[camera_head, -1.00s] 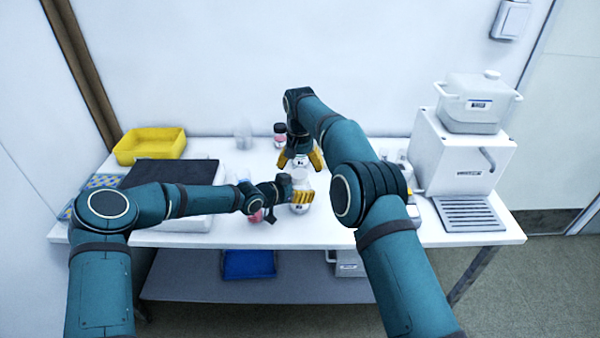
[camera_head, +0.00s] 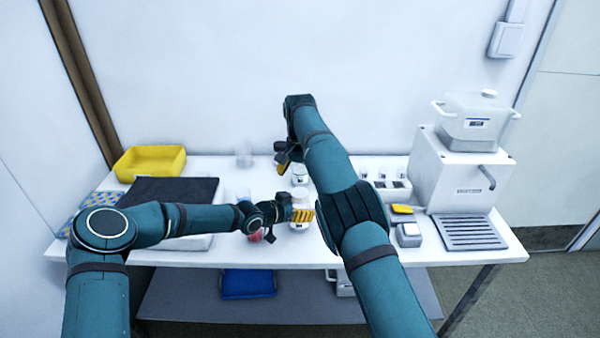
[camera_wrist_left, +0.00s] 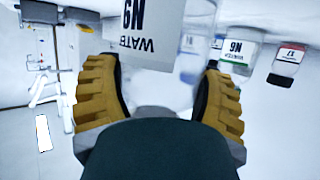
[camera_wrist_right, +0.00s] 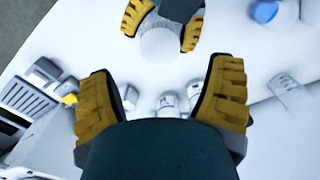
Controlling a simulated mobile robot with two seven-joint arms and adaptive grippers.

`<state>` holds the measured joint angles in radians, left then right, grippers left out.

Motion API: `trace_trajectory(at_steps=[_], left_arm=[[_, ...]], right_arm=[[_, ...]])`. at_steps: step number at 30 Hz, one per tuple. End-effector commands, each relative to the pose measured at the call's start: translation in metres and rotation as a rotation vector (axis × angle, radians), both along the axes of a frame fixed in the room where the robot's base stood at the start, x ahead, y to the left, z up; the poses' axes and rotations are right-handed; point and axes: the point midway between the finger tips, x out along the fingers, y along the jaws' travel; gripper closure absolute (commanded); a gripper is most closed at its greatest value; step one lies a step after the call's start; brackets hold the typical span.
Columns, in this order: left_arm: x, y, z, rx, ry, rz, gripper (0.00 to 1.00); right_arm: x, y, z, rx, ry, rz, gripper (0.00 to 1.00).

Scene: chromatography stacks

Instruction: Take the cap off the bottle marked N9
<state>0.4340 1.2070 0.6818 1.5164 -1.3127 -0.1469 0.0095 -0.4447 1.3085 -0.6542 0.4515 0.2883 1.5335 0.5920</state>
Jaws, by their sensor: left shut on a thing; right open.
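A clear bottle with a white label reading N9 and WATER, upside down in the left wrist view (camera_wrist_left: 145,25), stands between the yellow fingers of my left gripper (camera_head: 302,215). In the head view the bottle (camera_head: 299,193) is at the middle front of the table, and my left gripper is shut on it from the side. Its round white top (camera_wrist_right: 158,45) shows in the right wrist view; I cannot tell whether this is the cap. My right gripper (camera_head: 284,163) is open and empty, behind and above the bottle. It also shows in the right wrist view (camera_wrist_right: 163,85).
Behind the held bottle stands another labelled bottle (camera_head: 299,172), with a red-labelled one (camera_wrist_left: 289,62) beside it in the left wrist view. A yellow bin (camera_head: 150,163) and a dark mat (camera_head: 165,190) are left. A white machine (camera_head: 450,185) stands right.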

Motion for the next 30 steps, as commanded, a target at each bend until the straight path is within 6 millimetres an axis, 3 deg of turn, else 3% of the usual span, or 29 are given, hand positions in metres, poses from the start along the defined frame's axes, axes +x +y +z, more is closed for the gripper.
trace_trajectory(at_steps=[9,15,27,30], left_arm=[[-0.001,0.000,-0.002,0.001,0.003,-0.001,1.00],[-0.001,0.000,-0.002,0.001,0.003,-0.001,1.00],[-0.001,0.000,-0.002,0.001,0.003,-0.001,1.00],[-0.001,0.000,-0.002,0.001,0.003,-0.001,1.00]], right_arm=[[-0.001,0.000,-0.047,-0.002,0.004,0.000,0.20],[-0.001,0.000,-0.067,-0.001,0.003,0.001,0.20],[0.000,0.000,-0.073,0.000,0.001,0.001,0.19],[0.000,0.000,-0.073,0.000,0.001,0.001,0.55]])
